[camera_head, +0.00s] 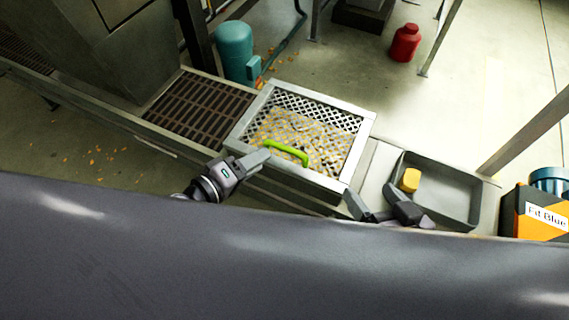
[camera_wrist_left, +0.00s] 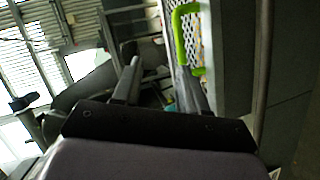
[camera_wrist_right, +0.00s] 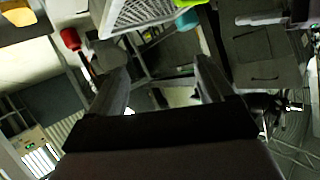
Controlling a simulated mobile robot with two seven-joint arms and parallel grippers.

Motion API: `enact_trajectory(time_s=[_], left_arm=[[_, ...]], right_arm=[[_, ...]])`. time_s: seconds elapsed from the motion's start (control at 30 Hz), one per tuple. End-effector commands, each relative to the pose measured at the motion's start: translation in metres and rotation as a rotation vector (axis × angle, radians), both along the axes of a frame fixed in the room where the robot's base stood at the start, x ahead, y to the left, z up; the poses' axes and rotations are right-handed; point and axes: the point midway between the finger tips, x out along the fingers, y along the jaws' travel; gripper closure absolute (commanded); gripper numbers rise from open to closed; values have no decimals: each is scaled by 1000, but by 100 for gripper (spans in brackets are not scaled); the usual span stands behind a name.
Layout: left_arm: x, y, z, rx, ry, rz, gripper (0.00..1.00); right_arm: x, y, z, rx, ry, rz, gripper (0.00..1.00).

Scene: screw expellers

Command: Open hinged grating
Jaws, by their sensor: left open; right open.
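The hinged grating (camera_head: 307,120) is a light metal mesh in a grey frame, lying closed over a box with pale yellowish material under the mesh. Its bright green handle (camera_head: 286,151) is on the near side. The handle also shows in the left wrist view (camera_wrist_left: 180,38), and the grating's mesh edge shows in the right wrist view (camera_wrist_right: 140,10). My left gripper (camera_head: 252,161) is open, just left of the handle and apart from it. My right gripper (camera_head: 366,208) is open and empty, near the grating's near right corner, left of the grey tray.
A grey tray (camera_head: 462,190) with a yellow block (camera_head: 410,180) lies to the right. A brown slatted grate (camera_head: 198,105) lies left of the hinged grating. A teal motor (camera_head: 235,50) stands behind. A red canister (camera_head: 405,43) stands on the floor. An orange-black box (camera_head: 535,212) is far right.

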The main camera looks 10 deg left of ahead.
Motion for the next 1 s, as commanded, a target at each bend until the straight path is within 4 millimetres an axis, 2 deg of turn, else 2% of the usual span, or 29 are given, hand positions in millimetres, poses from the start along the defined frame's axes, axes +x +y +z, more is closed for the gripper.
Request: enact_trajectory(time_s=[0.03,0.3,0.57,1.0], left_arm=[[7,-1,-24,-54,18,2,58],[31,-6,-52,-288,126,17,58],[41,-10,-55,-357,163,22,58],[83,-47,-65,-356,161,22,58]], right_arm=[[1,5,-21,16,-10,12,19],[2,22,-39,77,-40,57,19],[1,27,-39,94,-47,71,19],[1,23,-40,76,-67,66,19]])
